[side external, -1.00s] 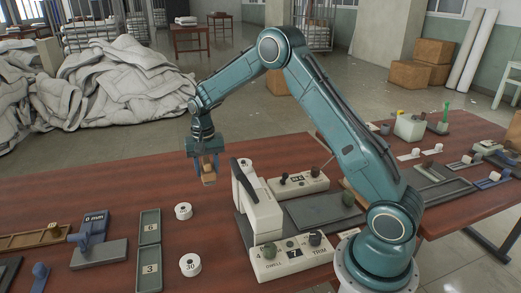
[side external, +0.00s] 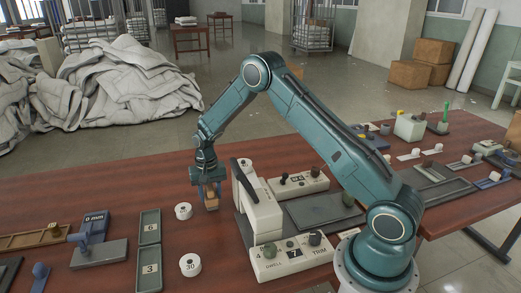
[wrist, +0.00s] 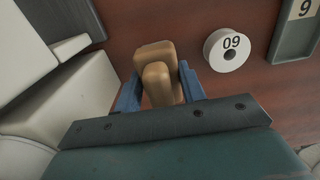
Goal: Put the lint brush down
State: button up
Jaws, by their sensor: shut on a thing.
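The lint brush (side external: 212,201) is a small tan block held low over the red-brown table (side external: 90,187), just left of the white machine. My gripper (side external: 208,190) points down and is shut on it. In the wrist view the brush (wrist: 158,78) shows as two rounded tan blocks between the blue fingers of my gripper (wrist: 160,88). I cannot tell whether the brush touches the table; its underside is hidden.
A white roll (side external: 183,211) stands close to the left of the brush, with another roll (side external: 190,265) nearer the front. A grey-green numbered tray (side external: 149,250) lies further left. The white machine (side external: 262,215) rises close on the right. Bare table lies behind the first roll.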

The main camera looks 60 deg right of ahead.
aim_at(209, 187)
jog(key=shift+f, duration=1.15)
jog(key=shift+f, duration=0.15)
jog(key=o, duration=1.2)
jog(key=shift+c, duration=0.2)
notch_tip(209, 187, up, 12)
jog(key=shift+r, duration=0.2)
